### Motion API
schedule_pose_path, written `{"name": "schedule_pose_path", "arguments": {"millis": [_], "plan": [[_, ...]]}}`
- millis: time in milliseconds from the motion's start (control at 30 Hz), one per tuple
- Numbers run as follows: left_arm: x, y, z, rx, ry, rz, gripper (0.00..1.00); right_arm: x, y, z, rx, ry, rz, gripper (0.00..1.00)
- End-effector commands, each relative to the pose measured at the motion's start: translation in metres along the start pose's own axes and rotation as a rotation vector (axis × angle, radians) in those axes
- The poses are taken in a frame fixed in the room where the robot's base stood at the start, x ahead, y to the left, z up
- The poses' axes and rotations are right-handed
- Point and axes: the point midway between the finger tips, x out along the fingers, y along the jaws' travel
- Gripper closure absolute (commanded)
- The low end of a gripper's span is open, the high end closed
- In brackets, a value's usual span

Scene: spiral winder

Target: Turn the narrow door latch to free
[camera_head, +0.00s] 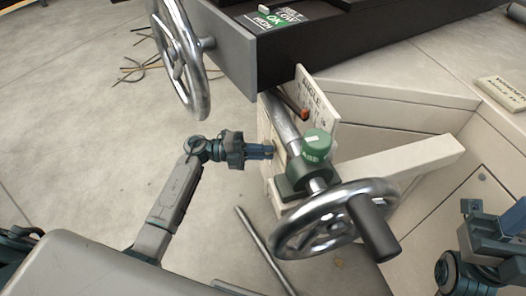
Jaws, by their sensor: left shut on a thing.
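My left gripper (262,151) reaches in from the left, with its fingers at the left side of the pale machine housing below the dark box. It is shut on a small part there, which I take to be the narrow door latch; the fingers hide most of it, so its angle cannot be told. My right gripper (472,208) is at the right edge, away from the housing. Its jaws are too unclear to tell whether they are open.
A chrome handwheel (335,222) with a dark handle stands in front of the housing, below a green knob (316,145). Another handwheel (180,60) is at the upper left. A metal rod (264,250) lies on the floor. The floor at left is mostly clear.

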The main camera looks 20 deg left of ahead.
Motion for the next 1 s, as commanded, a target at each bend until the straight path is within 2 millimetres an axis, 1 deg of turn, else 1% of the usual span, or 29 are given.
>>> {"name": "schedule_pose_path", "arguments": {"millis": [33,300,867,900,967,1000], "plan": [[-0.0014,0.0020,0.0024,0.025,-0.008,0.015,1.00,-0.0006,0.0000,-0.0001,0.000,0.004,0.001,0.64],[-0.0012,0.0017,0.0027,0.124,-0.008,0.054,1.00,0.0018,0.0003,-0.0009,-0.001,0.019,0.004,0.64],[-0.0011,0.0003,0.0034,0.156,-0.009,0.066,1.00,0.0007,0.0003,-0.0015,-0.001,0.015,0.004,0.64],[-0.0011,0.0002,0.0035,0.156,-0.009,0.065,0.83,0.0006,0.0003,-0.0015,-0.001,0.015,0.004,0.64],[-0.0010,0.0001,0.0035,0.156,-0.009,0.065,0.72,0.0005,0.0003,-0.0016,-0.001,0.015,0.004,0.64],[-0.0009,0.0002,0.0032,0.155,-0.009,0.065,0.64,0.0004,0.0002,-0.0017,-0.001,0.015,0.004,0.64]]}}
